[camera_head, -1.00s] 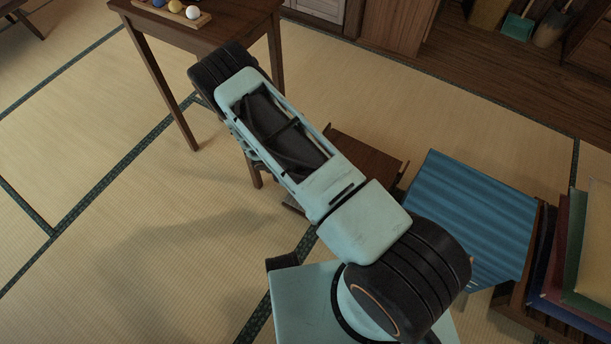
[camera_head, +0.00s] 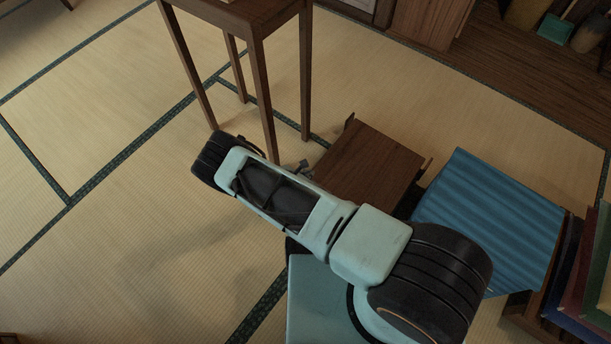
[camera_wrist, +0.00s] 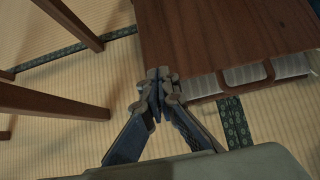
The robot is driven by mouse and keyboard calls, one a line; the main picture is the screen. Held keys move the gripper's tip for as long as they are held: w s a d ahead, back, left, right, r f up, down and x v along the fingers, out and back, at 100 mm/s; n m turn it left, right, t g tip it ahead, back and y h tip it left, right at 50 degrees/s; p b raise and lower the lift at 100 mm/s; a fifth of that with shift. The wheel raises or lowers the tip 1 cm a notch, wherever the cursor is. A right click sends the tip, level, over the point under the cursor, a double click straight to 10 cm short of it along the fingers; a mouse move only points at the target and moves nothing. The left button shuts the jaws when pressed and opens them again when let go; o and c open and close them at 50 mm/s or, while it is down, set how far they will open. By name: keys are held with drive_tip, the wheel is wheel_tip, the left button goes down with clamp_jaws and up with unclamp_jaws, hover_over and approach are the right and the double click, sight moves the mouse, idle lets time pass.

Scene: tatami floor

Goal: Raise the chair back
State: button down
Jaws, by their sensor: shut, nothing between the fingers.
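A flat brown wooden panel (camera_head: 372,168), which looks like part of the chair, lies low on the tatami beyond my arm. Whether it is the chair's back or its seat I cannot tell. In the wrist view the panel (camera_wrist: 225,35) fills the upper right, with a brown rounded loop (camera_wrist: 248,76) and pale slats along its near edge. My gripper (camera_wrist: 158,84) is shut and empty, its tips close to the panel's near left corner; contact is unclear. In the head view my arm hides most of the gripper and the chair's near side.
A tall wooden table (camera_head: 235,22) stands behind the panel, its legs close to the gripper's left in the wrist view. A blue striped cover (camera_head: 490,222) lies at the right, beside several dark coloured flat pieces (camera_head: 588,265). The tatami at left is clear.

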drive_tip(key=w+d, duration=0.1)
drive_tip(key=w+d+f+b, duration=0.1)
drive_tip(key=w, duration=0.1)
drive_tip(key=shift+w+d, duration=0.15)
drive_tip(key=shift+w+d+r, duration=0.15)
drive_tip(key=shift+r, duration=0.25)
drive_tip(key=shift+w+d+r, duration=0.1)
drive_tip(key=shift+d+r, duration=0.05)
drive_tip(key=shift+r, duration=0.2)
drive_tip(key=shift+f, duration=0.1)
idle(1.0)
